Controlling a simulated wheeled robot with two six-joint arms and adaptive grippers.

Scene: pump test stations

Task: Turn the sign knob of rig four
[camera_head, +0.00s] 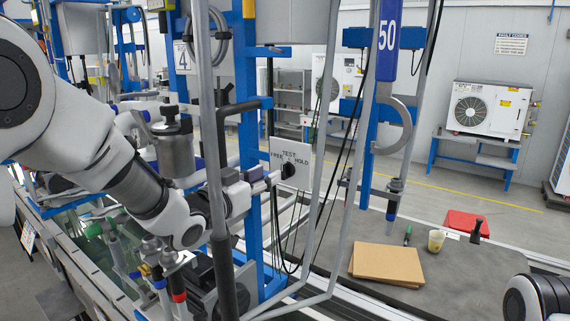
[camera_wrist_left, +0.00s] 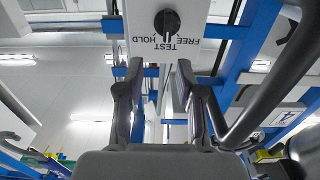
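The white sign (camera_head: 291,164) with TEST, FREE and HOLD lettering is on the blue frame of rig four, in the middle of the head view. In the left wrist view the sign (camera_wrist_left: 187,38) appears upside down, with the knob (camera_wrist_left: 167,21) at the top above the word TEST. My left gripper (camera_wrist_left: 158,70) has its fingers apart with nothing between them, and the knob is beyond the fingertips. My right gripper is out of view.
A number 4 plate (camera_head: 182,57) hangs on the rig. Grey pipes (camera_head: 211,120) and blue posts crowd around my left arm. A bench at right holds a cardboard piece (camera_head: 387,264), a cup (camera_head: 436,241) and a red item (camera_head: 466,223).

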